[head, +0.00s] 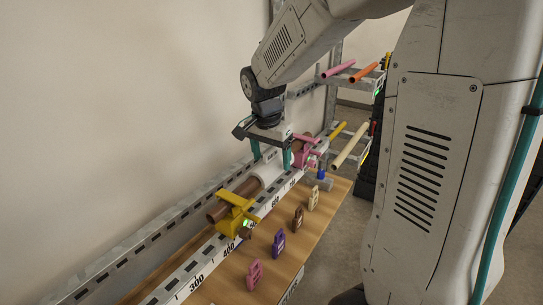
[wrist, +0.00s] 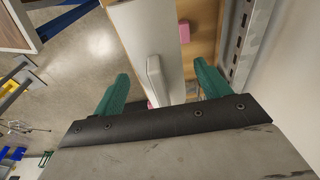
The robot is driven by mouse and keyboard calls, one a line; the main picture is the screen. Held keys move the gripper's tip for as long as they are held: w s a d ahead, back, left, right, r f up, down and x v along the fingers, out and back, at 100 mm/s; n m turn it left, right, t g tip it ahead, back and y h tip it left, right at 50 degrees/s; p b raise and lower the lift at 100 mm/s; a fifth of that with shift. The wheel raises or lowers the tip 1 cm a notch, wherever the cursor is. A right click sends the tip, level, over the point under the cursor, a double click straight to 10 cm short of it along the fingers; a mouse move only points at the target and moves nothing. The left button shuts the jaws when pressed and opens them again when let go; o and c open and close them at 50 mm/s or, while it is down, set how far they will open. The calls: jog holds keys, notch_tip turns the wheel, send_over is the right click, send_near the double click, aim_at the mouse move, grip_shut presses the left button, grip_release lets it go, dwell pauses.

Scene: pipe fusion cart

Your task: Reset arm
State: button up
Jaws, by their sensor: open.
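My gripper (head: 271,156) has two teal fingers, spread apart, pointing down over the cart's rail in the head view. In the wrist view my gripper (wrist: 160,88) shows both teal fingers wide apart, with no object held between them. Below it in the head view lies a brown pipe (head: 221,209) with a white sleeve-like part (head: 266,174) beside the fingers; I cannot tell whether they touch. A yellow clamp (head: 236,214) sits around the near end of the pipe. A pink clamp (head: 305,152) is just beyond the fingers.
The wooden cart top (head: 268,262) carries several padlock-shaped tags, including a pink one (head: 254,273) and a purple one (head: 279,243). A rack with coloured pipes, one orange (head: 364,72), stands behind. A wall (head: 110,120) runs close along the left. Floor shows at right.

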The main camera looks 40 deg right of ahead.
jog(key=r, duration=0.5)
jog(key=a+r, duration=0.1)
jog(key=r, duration=0.1)
jog(key=shift+s+r, duration=0.2)
jog(key=shift+r, duration=0.15)
jog(key=shift+a+n, duration=0.1)
jog(key=shift+n, duration=0.4)
jog(key=s+a+n, duration=0.3)
jog(key=s+n, duration=0.1)
jog(key=s, duration=0.4)
jog(key=s+a+f+n+y, duration=0.1)
jog(key=s+a+n, duration=0.2)
jog(key=s, duration=0.5)
jog(key=s+a+n, duration=0.3)
jog(key=s+n, duration=0.2)
jog(key=s, duration=0.3)
jog(key=shift+s+f+n+t+y, duration=0.15)
jog(key=shift+f+n+t+y, duration=0.15)
jog(key=shift+t, duration=0.1)
jog(key=shift+a, duration=0.1)
